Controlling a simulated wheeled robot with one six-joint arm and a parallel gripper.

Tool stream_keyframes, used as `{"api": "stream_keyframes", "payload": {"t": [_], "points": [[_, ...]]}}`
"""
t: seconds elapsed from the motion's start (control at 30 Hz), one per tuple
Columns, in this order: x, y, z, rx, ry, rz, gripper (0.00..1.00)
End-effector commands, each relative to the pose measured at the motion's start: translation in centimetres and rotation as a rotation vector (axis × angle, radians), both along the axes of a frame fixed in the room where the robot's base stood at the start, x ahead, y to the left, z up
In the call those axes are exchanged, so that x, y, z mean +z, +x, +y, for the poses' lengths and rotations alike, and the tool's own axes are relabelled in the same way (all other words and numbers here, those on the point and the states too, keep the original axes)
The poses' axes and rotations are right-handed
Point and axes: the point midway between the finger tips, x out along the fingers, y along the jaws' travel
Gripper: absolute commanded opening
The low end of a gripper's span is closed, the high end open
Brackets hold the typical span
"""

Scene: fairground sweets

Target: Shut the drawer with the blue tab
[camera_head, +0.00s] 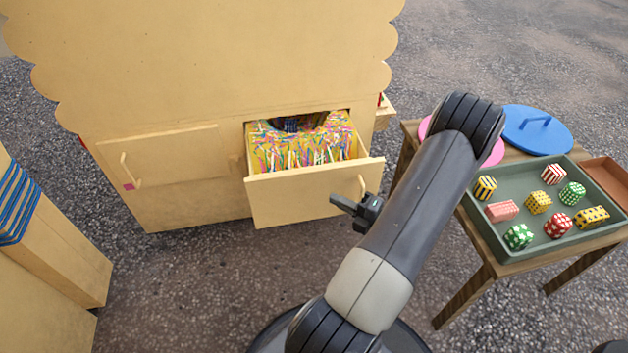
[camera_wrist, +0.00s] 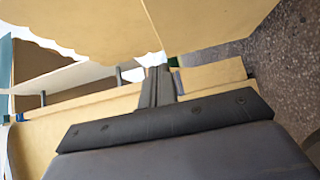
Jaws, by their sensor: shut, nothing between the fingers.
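An open drawer (camera_head: 300,193) sticks out of the pale wooden stand, full of colourful sprinkles and thin sticks. Its front has a light wooden handle (camera_head: 362,185) near the right end. No blue tab is clear on this front; my gripper covers part of its lower right. The closed drawer (camera_head: 165,160) to the left has a handle and a pink tab (camera_head: 128,187). My gripper (camera_head: 342,203) is shut and empty, in front of the open drawer's right part, just below the handle. I cannot tell whether it touches. Its shut fingers also show in the wrist view (camera_wrist: 158,82).
A wooden table at the right holds a green tray (camera_head: 487,226) of patterned sweets, a blue lid (camera_head: 538,129) and a pink round thing (camera_head: 492,152). A wooden unit with blue bars (camera_head: 14,205) stands at the left. Paving before the drawers is clear.

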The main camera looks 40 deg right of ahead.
Motion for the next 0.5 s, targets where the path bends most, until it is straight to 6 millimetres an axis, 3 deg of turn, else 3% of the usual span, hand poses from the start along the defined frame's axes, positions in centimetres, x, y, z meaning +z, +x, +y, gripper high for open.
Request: {"api": "stream_keyframes", "payload": {"t": [0.37,0.5], "points": [[-0.1,6.1,1.6,0.005,0.0,0.001,0.0],[-0.1,8.0,0.4,0.002,-0.003,-0.002,0.0]]}}
